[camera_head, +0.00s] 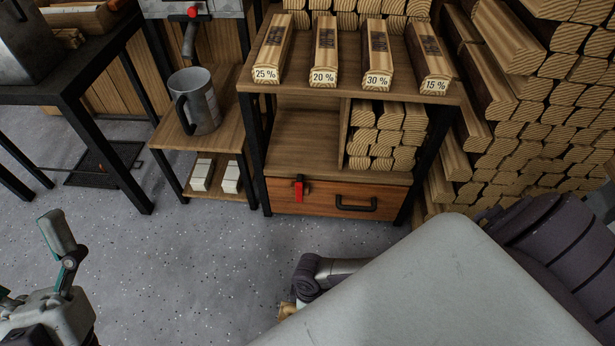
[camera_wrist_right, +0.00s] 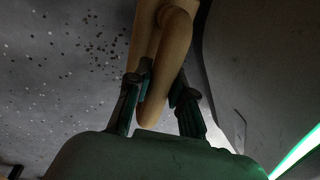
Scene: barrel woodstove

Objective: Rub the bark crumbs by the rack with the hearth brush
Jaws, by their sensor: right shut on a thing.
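My right gripper (camera_wrist_right: 160,92) is shut on a smooth wooden handle (camera_wrist_right: 170,45) in the right wrist view, which I take to be the hearth brush. The handle runs up out of that view, and its bristles are not seen. In the head view a small wooden piece (camera_head: 287,309) shows beside my right arm, which hides the rest. The rack (camera_head: 255,96) stands at the top centre. Specks cover the floor near it, and I cannot tell bark crumbs from the floor's own flecks. My left gripper (camera_head: 40,262) is open and empty at the lower left, away from the rack.
Several labelled wood pieces (camera_head: 325,55) lie on the rack's top, above a drawer (camera_head: 340,198) with a red tag. A metal jug (camera_head: 200,100) stands on a low shelf. Stacked firewood (camera_head: 530,120) fills the right. The floor (camera_head: 190,260) before the rack is open.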

